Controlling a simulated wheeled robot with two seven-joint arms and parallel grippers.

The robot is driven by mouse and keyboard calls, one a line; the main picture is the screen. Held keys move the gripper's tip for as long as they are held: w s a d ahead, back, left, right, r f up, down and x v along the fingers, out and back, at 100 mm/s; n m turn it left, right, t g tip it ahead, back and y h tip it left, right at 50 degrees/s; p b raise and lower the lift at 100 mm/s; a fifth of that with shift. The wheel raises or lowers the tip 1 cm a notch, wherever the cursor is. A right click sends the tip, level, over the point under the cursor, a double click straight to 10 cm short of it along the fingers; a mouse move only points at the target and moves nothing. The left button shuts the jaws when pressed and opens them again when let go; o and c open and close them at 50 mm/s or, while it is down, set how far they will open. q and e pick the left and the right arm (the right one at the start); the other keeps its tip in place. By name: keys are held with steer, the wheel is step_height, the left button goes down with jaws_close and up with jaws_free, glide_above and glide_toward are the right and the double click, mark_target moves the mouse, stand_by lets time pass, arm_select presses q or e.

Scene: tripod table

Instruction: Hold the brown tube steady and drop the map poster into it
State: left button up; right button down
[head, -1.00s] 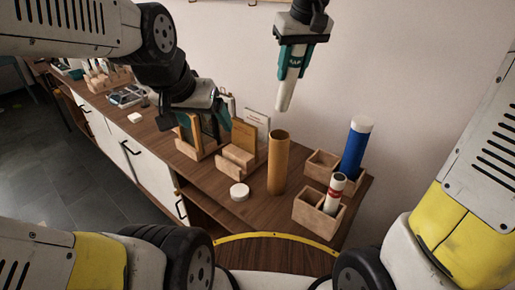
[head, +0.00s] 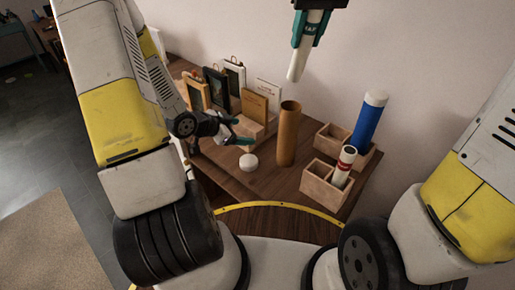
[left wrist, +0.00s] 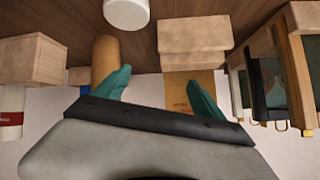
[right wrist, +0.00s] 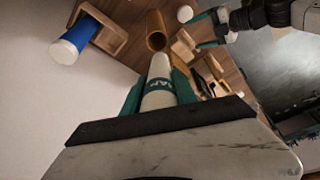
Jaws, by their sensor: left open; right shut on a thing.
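The brown tube (head: 288,135) stands upright and open-topped on the wooden table; it also shows in the left wrist view (left wrist: 105,58) and the right wrist view (right wrist: 155,28). My right gripper (head: 308,28) is shut on the map poster (head: 298,62), a white roll with a teal band. The poster hangs slightly tilted above the tube, its lower end clear of the rim. My left gripper (head: 248,131) is open and empty, left of the tube and not touching it. In the left wrist view its fingers (left wrist: 160,84) point toward the table items, with the tube behind the left finger.
A wooden box (head: 321,184) with a white-and-red roll (head: 344,164) and a blue tube (head: 368,123) in another box stand right of the brown tube. A white round puck (head: 248,162) lies front left. Picture frames (head: 217,88) and a tan booklet (head: 254,106) stand behind the left gripper.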

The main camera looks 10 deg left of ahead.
mark_target(289, 136)
arm_select(q)
steer(key=s+d+f+h, duration=0.2)
steer(key=d+h, duration=0.1)
steer(key=shift+s+d+f, duration=0.2)
steer(key=shift+s+f, duration=0.05)
steer(key=shift+f, duration=0.05)
steer(key=s+d+r+t+h, duration=0.2)
steer(key=s+d+h, duration=0.2)
steer(key=h, duration=0.1)
steer(key=x, duration=1.1)
steer(key=shift+w+f, duration=0.15)
steer(key=shift+w, duration=0.25)
steer(key=shift+c, duration=0.4)
steer(key=c, duration=1.5)
steer(key=shift+o, duration=0.2)
arm_select(e)
step_height(289, 136, down, 11)
steer(key=shift+f, duration=0.2)
steer(key=c, duration=0.9)
jaws_free()
